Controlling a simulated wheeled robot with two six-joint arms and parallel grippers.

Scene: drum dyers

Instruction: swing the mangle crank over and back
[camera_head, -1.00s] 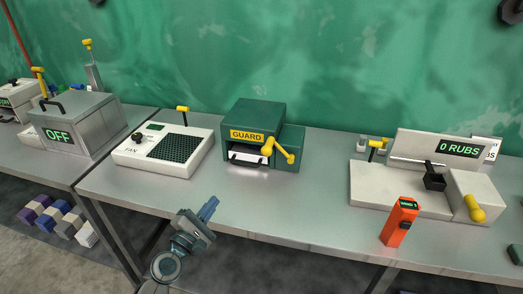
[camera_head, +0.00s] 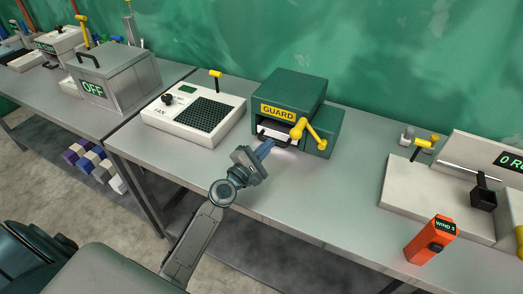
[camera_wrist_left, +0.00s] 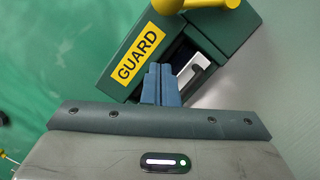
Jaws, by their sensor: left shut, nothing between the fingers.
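The mangle is a dark green box (camera_head: 290,88) with a yellow GUARD label; it also shows in the left wrist view (camera_wrist_left: 118,52). Its yellow crank (camera_head: 309,133) is on the front right, with a knob at its left end and the arm slanting down to the right. In the left wrist view the yellow crank (camera_wrist_left: 205,4) is cut by the top edge. My left gripper (camera_head: 266,147) is shut and empty, its blue fingers in front of the mangle's opening, left of and below the crank knob. Whether the fingertips touch the mangle I cannot tell. My right gripper is not in view.
A white FAN unit (camera_head: 194,112) stands left of the mangle, and a grey OFF box (camera_head: 110,82) beyond it. An orange handheld device (camera_head: 431,240) and a white rubbing machine (camera_head: 436,201) are to the right. The bench (camera_head: 330,200) is bare in front of the mangle.

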